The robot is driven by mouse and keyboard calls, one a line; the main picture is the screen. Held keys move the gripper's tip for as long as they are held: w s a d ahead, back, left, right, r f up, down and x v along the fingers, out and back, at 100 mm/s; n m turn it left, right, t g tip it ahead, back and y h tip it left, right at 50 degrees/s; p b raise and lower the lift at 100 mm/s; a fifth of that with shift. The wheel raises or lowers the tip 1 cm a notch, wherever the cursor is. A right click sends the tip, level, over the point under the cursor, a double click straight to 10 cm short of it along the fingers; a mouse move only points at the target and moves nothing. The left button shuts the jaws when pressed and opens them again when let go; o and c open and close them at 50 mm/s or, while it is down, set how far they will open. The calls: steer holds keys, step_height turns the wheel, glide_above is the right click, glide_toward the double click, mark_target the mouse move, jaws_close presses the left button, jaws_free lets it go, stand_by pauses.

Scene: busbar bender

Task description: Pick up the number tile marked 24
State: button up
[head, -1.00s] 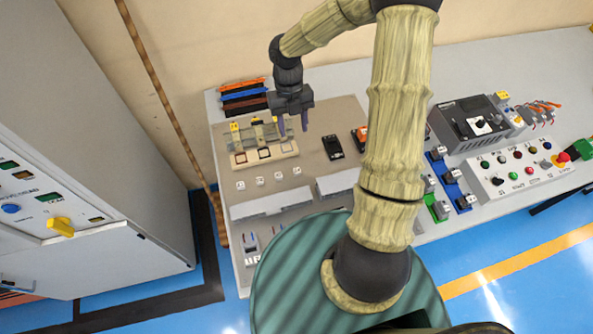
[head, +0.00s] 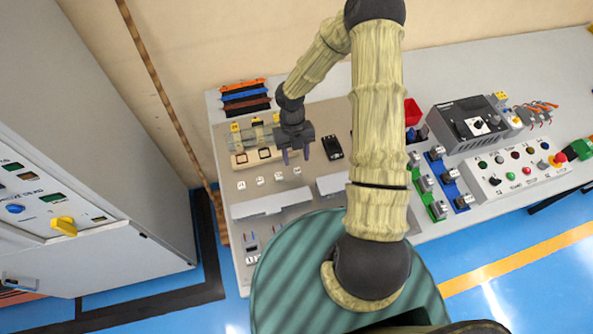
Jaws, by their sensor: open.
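A row of several small white tiles lies on the brown mat: a far left tile (head: 241,185), a second tile (head: 260,181), a third tile (head: 278,176) and a right tile (head: 297,170). Their markings are too small to read, so I cannot tell which is 24. My gripper (head: 296,157) points down with its two dark fingers apart and nothing between them. In the picture its fingertips are just above the right tile, and I cannot tell their height over the mat.
A wooden holder with framed slots (head: 240,160) stands behind the tiles, partly hidden by my gripper. A black meter (head: 333,147) lies to the right. Grey channels (head: 270,205) lie in front. A red bin (head: 412,111) and control panel (head: 515,170) are farther right.

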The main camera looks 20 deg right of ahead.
mark_target(297, 170)
steer(key=shift+w+p+x, duration=0.1)
steer(key=shift+p+x, duration=0.3)
steer(key=shift+x, duration=0.9)
steer(key=shift+w+p+x, duration=0.15)
steer(key=shift+p+x, duration=0.25)
steer(key=shift+x, duration=0.95)
jaws_close()
